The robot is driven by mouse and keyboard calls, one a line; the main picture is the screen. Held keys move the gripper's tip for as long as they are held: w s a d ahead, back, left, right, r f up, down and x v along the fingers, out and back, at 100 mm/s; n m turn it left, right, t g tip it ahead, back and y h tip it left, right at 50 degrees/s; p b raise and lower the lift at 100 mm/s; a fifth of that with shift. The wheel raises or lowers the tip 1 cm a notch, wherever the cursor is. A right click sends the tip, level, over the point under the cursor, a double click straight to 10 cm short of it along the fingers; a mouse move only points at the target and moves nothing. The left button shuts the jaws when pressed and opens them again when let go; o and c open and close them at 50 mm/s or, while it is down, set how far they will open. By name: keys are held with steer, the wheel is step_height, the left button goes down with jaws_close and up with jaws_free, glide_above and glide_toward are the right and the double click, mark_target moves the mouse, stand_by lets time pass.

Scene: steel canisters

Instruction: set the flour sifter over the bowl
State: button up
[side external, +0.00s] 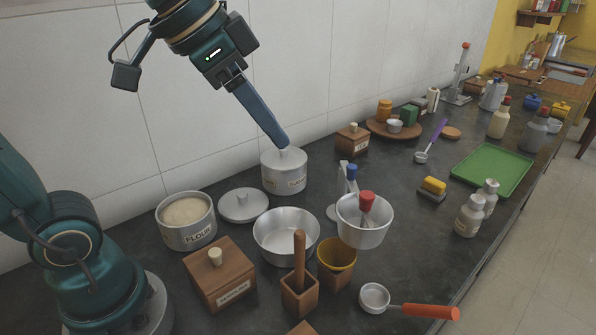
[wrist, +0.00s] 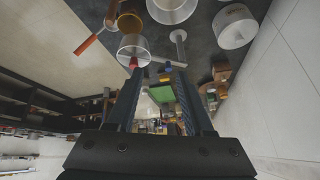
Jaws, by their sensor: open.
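The flour sifter appears to be the pale steel cup (side external: 362,236) with a red-topped stem inside, right of the bowl; I cannot tell how it is supported. The same cup shows in the wrist view (wrist: 133,47), near the left fingertip in the picture. The open steel bowl (side external: 286,236) stands on the counter and looks empty; it is partly seen at the top of the wrist view (wrist: 170,10). My gripper (side external: 285,147) points down above the counter, its tips overlapping a lidded canister in the side view. In the wrist view my gripper (wrist: 157,66) is open and empty.
A flour canister (side external: 187,230), loose lid (side external: 243,205), wooden box (side external: 220,275), yellow cup (side external: 337,262) and orange-handled scoop (side external: 375,297) crowd the bowl.

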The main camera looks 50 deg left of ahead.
steer(key=s+f+n, duration=0.2)
steer(key=s+f, duration=0.2)
steer(key=s, duration=0.1)
steer(key=n+g+y, duration=0.2)
steer(key=n+g, duration=0.3)
steer(key=n, duration=0.6)
glide_toward(242, 194)
steer(key=f, duration=0.8)
steer(key=shift+w+a+f, duration=0.25)
steer(key=shift+w+a, duration=0.1)
steer(key=shift+w, duration=0.05)
step_height(242, 194, up, 11)
steer(key=s+a+r+n, duration=0.1)
steer(key=s+a+r, duration=0.1)
steer(key=s+r, duration=0.3)
steer(key=shift+s+a+n, duration=0.3)
steer(key=shift+s+a, duration=0.1)
steer(key=shift+s, duration=1.9)
